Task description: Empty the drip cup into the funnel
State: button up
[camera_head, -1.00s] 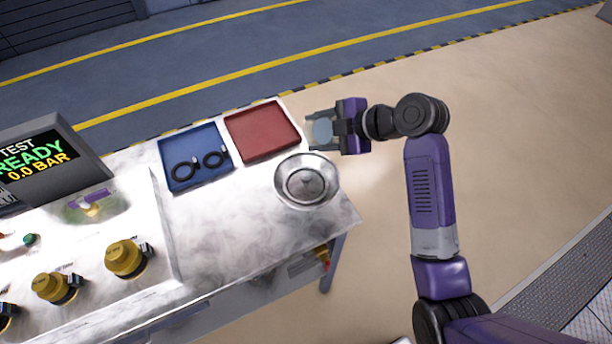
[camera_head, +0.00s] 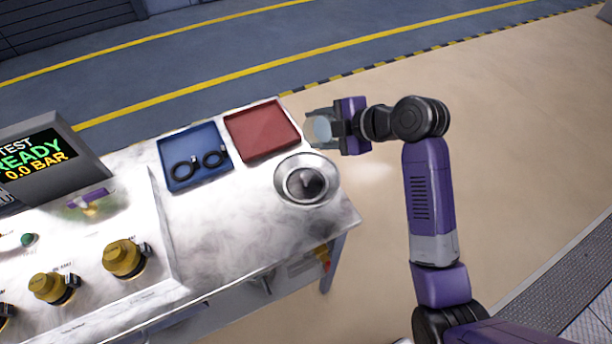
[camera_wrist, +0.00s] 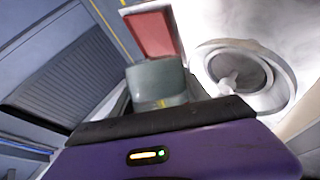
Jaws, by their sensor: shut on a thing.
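The drip cup (camera_head: 319,130) is a small pale grey-blue cup held between the fingers of my gripper (camera_head: 322,132). It hangs in the air just beyond the table's right end, beside the red tray and above and right of the funnel in the head view. In the wrist view the cup (camera_wrist: 157,82) stands past the purple gripper body, and its contents cannot be seen. The funnel (camera_head: 290,192) is a wide silver metal bowl on the table's right end. It also shows in the wrist view (camera_wrist: 275,95), right of the cup and apart from it.
A red tray (camera_head: 262,131) and a blue tray (camera_head: 180,148) with two black rings lie at the table's back edge. Yellow-capped fittings (camera_head: 122,258) and a display (camera_head: 45,160) stand at left. The floor right of the table is clear.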

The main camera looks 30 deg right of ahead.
jog(key=shift+f+n+t+h+b, duration=0.6)
jog(key=shift+n+h+b, duration=0.25)
jog(key=shift+b, duration=1)
dwell(0.6)
jog(key=shift+s+a+r+n+t+h+b, duration=0.3)
jog(key=shift+a+r+n+t+h+b, duration=0.15)
jog(key=shift+b, duration=0.25)
dwell(0.6)
jog(key=shift+a+f+n+t+h+b, duration=0.25)
jog(key=shift+n+t+h+b, duration=0.2)
jog(key=shift+b, duration=0.95)
